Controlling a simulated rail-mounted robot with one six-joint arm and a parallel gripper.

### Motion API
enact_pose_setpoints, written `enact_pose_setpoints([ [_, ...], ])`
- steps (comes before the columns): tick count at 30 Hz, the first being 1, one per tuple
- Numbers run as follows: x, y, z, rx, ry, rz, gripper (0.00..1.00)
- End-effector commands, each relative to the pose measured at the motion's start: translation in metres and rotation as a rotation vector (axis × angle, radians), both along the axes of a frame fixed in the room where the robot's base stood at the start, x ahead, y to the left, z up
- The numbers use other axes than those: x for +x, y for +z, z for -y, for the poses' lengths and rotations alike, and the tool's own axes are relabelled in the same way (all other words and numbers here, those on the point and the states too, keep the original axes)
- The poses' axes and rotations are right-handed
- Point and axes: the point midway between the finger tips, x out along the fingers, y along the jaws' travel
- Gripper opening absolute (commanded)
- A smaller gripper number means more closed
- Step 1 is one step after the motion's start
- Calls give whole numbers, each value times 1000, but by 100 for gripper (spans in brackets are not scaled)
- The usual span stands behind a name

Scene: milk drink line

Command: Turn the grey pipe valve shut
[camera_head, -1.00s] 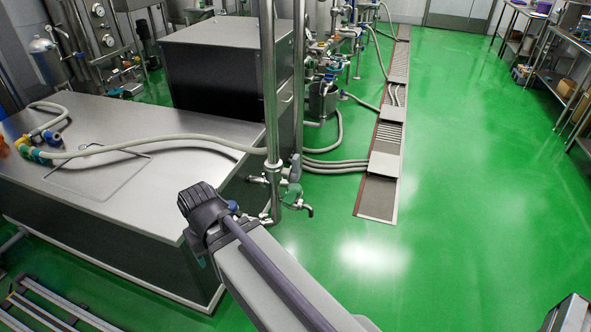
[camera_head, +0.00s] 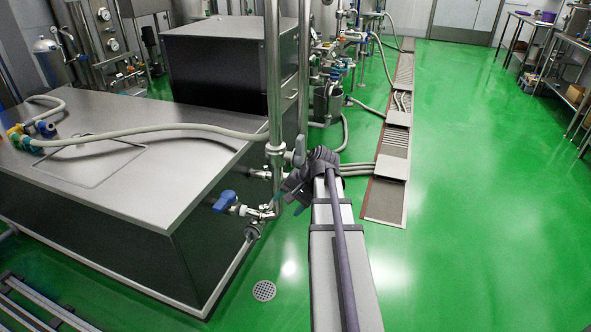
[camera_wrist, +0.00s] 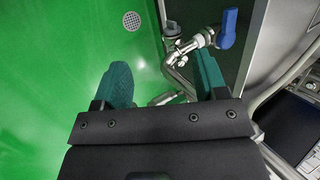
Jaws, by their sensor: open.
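The grey pipe valve's lever (camera_head: 299,151) stands upright beside the vertical steel pipe (camera_head: 274,90) in the head view, just left of and above my wrist. My gripper (camera_head: 290,196) is at the lower pipe fittings, below the lever; my arm hides part of it. In the wrist view my gripper (camera_wrist: 163,82) has its two teal fingers spread, with nothing held between them. I cannot make out the grey lever in the wrist view. A steel pipe part (camera_wrist: 170,98) shows between and beyond the fingers.
A blue-handled valve (camera_head: 225,200) sits on the low pipe left of my gripper; it also shows in the wrist view (camera_wrist: 228,28). A steel-topped cabinet (camera_head: 180,165) stands to the left. Green floor (camera_head: 470,220) is open to the right.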

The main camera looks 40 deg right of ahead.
Motion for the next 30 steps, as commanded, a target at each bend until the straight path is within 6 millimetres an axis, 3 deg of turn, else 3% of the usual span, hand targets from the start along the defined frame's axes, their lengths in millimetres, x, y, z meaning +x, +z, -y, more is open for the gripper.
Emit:
enact_pose_setpoints([
  [1, 9, -24, 47, 128, -169, 40, 66],
  [3, 15, -18, 102, 375, -418, 103, 66],
  [6, 20, 11, 165, 760, -681, 155, 66],
  [8, 27, 38, 185, 992, -770, 147, 66],
  [10, 39, 67, 189, 1218, -817, 95, 66],
  [14, 40, 87, 188, 1451, -876, -23, 66],
  [23, 51, 86, 181, 1485, -908, -78, 66],
  [30, 98, 85, 153, 1482, -906, -78, 66],
])
